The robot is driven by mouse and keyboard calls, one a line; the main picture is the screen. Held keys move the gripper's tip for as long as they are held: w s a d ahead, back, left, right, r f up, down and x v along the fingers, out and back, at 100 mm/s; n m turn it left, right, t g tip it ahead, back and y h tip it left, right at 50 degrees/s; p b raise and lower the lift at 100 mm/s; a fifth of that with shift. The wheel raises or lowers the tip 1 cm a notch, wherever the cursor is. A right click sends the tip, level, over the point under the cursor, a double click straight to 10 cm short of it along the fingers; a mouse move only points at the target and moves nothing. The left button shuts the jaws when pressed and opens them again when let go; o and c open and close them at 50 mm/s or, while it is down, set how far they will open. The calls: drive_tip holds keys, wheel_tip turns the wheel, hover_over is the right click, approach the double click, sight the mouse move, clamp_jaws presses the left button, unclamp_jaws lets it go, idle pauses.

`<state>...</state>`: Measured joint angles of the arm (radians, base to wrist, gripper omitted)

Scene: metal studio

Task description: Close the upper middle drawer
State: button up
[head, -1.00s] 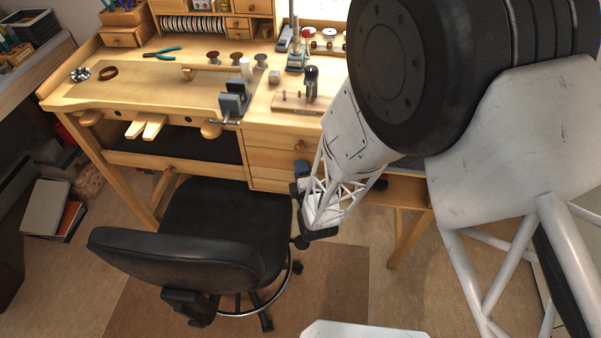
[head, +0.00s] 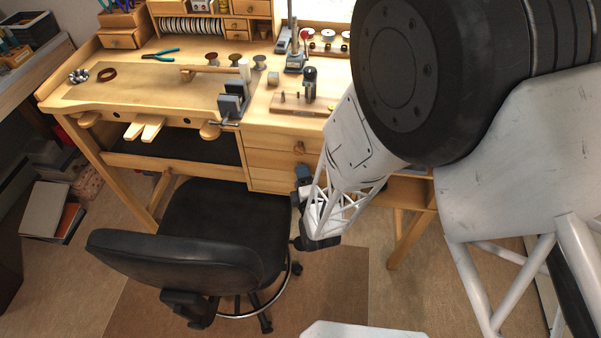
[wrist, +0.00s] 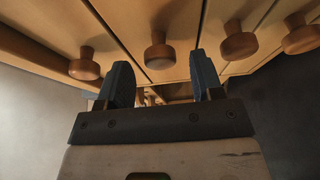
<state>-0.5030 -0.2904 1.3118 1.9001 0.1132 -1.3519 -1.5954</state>
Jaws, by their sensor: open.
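A stack of wooden drawers (head: 268,160) is built into the bench, with a round knob (head: 299,147) showing on an upper one. My arm hides the right part of this stack. In the wrist view several drawer fronts carry round wooden knobs, among them one knob (wrist: 159,54) beyond the gap between my fingers, one (wrist: 84,64) to the left and one (wrist: 238,42) to the right. My gripper (wrist: 160,75) is open, with nothing seen between its dark fingers. In the head view it (head: 302,181) is in front of the drawers, partly hidden. I cannot tell which drawer is the upper middle one or whether it stands out.
A black swivel chair (head: 215,225) stands left of my gripper, close to it. The wooden bench top (head: 150,90) holds a vise (head: 234,104) and small tools. Another wooden front (head: 408,192) shows right of my forearm. Floor is free right of the chair.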

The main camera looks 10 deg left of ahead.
drive_tip(key=shift+v, duration=2.6)
drive_tip(key=w+d+r+m+g+h, duration=0.3)
drive_tip(key=d+r+m+g+h, duration=0.2)
drive_tip(key=d+r+m+g, duration=0.6)
drive_tip(key=s+d+r+m+g+h, duration=0.1)
drive_tip(key=s+d+r+m, duration=0.4)
drive_tip(key=s+r, duration=0.5)
drive_tip(key=s+d+r+m+g+h, duration=0.1)
drive_tip(key=s+d+r+m, duration=0.5)
drive_tip(key=r, duration=0.8)
drive_tip(key=s+d+g, duration=0.1)
drive_tip(key=s+d, duration=0.1)
drive_tip(key=s, duration=0.2)
drive_tip(key=shift+d+r+m, duration=0.25)
drive_tip(key=shift+r+m, duration=0.05)
drive_tip(key=shift+s, duration=0.1)
